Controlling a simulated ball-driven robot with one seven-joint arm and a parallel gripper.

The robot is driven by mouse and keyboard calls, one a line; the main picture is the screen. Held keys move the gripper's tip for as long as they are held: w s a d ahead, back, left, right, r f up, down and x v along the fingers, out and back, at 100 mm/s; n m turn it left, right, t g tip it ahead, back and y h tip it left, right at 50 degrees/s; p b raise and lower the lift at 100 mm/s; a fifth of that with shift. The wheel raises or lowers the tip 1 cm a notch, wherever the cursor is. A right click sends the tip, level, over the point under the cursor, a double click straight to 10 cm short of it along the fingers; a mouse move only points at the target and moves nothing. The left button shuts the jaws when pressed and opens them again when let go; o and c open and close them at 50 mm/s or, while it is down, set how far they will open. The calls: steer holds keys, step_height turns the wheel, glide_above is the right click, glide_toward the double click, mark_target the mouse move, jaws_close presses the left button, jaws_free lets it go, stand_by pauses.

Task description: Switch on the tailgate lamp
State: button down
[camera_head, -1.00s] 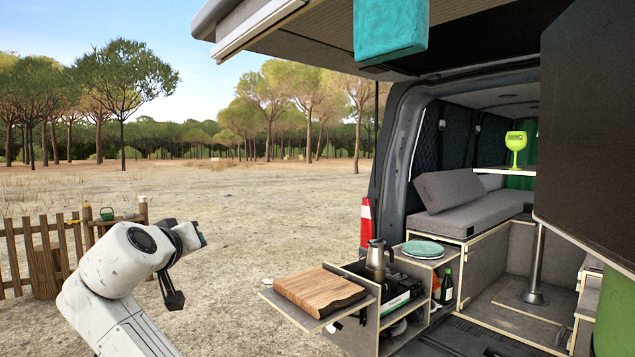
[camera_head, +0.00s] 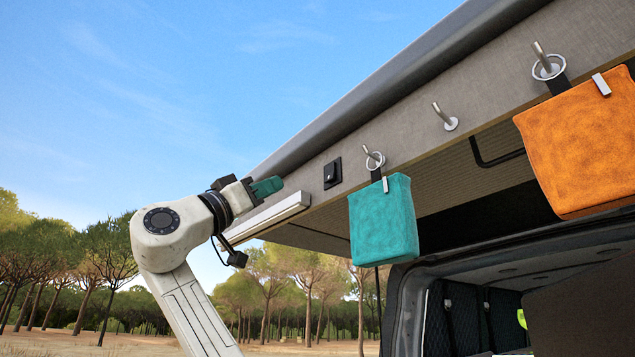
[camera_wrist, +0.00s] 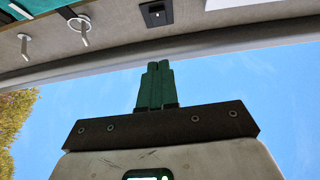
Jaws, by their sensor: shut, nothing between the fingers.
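A small black switch (camera_head: 332,173) sits on the grey inner panel of the raised tailgate. The long pale lamp bar (camera_head: 268,216) is fixed to the panel to the left of the switch. My gripper (camera_head: 279,184) has green fingers, shut and empty. In the head view it is left of the switch, above the lamp bar in the picture, with a gap to the switch. In the wrist view the closed fingertips (camera_wrist: 158,66) point towards the switch (camera_wrist: 154,13) at the top of the picture, apart from it. Whether the lamp is lit is unclear.
A teal bag (camera_head: 383,220) hangs from a hook just right of the switch. An orange bag (camera_head: 582,143) hangs further right, and a bare hook (camera_head: 445,117) is between them. The tailgate edge (camera_head: 385,92) runs above the panel. Open sky lies to the left.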

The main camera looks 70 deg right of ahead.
mark_target(329, 175)
steer(key=p+x, duration=0.1)
steer(key=x, duration=0.3)
steer(key=f+p+x, duration=0.1)
steer(key=p+x, duration=0.1)
steer(key=x, duration=0.2)
steer(key=d+p+x, duration=0.1)
steer(key=p+x, duration=0.1)
steer(key=x, duration=0.2)
steer(key=shift+s+d+f, duration=0.1)
steer(key=shift+s+f, duration=0.15)
steer(key=shift+s, duration=0.05)
steer(key=shift+s+d+f, duration=0.2)
steer(key=shift+s+d, duration=0.1)
steer(key=shift+d, duration=0.2)
